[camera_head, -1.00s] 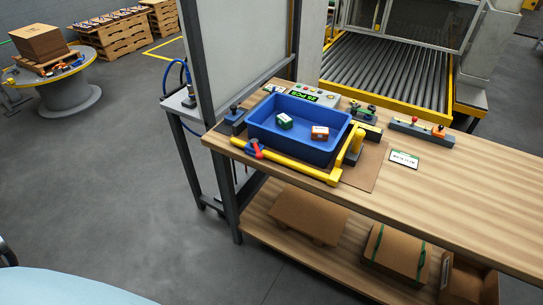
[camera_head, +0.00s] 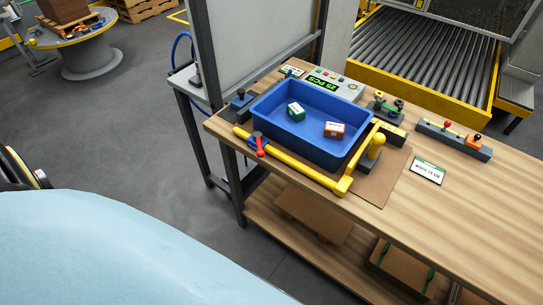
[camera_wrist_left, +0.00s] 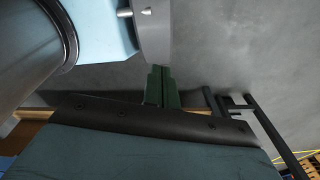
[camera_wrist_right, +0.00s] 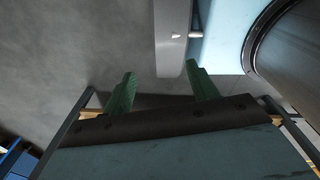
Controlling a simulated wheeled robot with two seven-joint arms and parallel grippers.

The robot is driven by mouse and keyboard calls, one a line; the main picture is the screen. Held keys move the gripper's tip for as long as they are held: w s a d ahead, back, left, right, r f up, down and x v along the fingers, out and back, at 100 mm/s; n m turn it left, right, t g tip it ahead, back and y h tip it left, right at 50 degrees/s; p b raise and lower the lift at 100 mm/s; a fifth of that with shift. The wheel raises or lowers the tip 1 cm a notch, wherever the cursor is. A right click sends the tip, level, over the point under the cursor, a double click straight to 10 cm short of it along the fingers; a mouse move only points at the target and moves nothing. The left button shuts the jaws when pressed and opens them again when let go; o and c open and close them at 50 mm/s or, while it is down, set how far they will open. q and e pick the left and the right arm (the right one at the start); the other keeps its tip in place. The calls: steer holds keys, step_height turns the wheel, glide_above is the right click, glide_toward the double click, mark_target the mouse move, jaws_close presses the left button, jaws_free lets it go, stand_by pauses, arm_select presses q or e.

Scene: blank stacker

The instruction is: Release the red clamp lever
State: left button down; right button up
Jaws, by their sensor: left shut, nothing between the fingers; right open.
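The red clamp lever (camera_head: 261,148) sits on a dark blue pivot at the left end of a yellow bar (camera_head: 300,168). The bar runs along the front of a blue bin (camera_head: 275,137) on the workbench. In the bin lie a green-and-white box (camera_head: 296,112) and an orange-and-white box (camera_head: 334,130). My left gripper (camera_wrist_left: 162,75) shows in the left wrist view, its green fingers together and empty. My right gripper (camera_wrist_right: 163,85) shows in the right wrist view, its green fingers spread with nothing between them. Neither gripper shows in the head view.
The wooden workbench (camera_head: 468,215) has free room on its right part. A panel with a green display (camera_head: 323,83) stands behind the bin. A grey upright board (camera_head: 250,40) stands at the bench's left end.

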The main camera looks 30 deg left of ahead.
arm_select(q)
steer(key=w+d+r+m+t+y+b, duration=0.2)
steer(key=w+d+m, duration=0.3)
steer(key=w, duration=0.8)
steer(key=w+d+r+m+t+y+b, duration=0.1)
steer(key=w+r+m+t+y+b, duration=0.2)
steer(key=w+r, duration=0.95)
steer(key=w+a+r+n+t+y, duration=0.1)
steer(key=w+r+y, duration=0.4)
steer(key=r, duration=0.6)
steer(key=w+a+r+n+t+y+b, duration=0.1)
steer(key=w+r+t+y, duration=0.3)
steer(key=r, duration=0.8)
steer(key=shift+w+y, duration=0.35)
steer(key=shift+y, duration=0.05)
arm_select(e)
step_height(320, 180, down, 6)
steer(key=w+d, duration=0.2)
steer(key=d, duration=0.1)
steer(key=shift+f, duration=0.1)
arm_select(q)
steer(key=shift+a, duration=0.1)
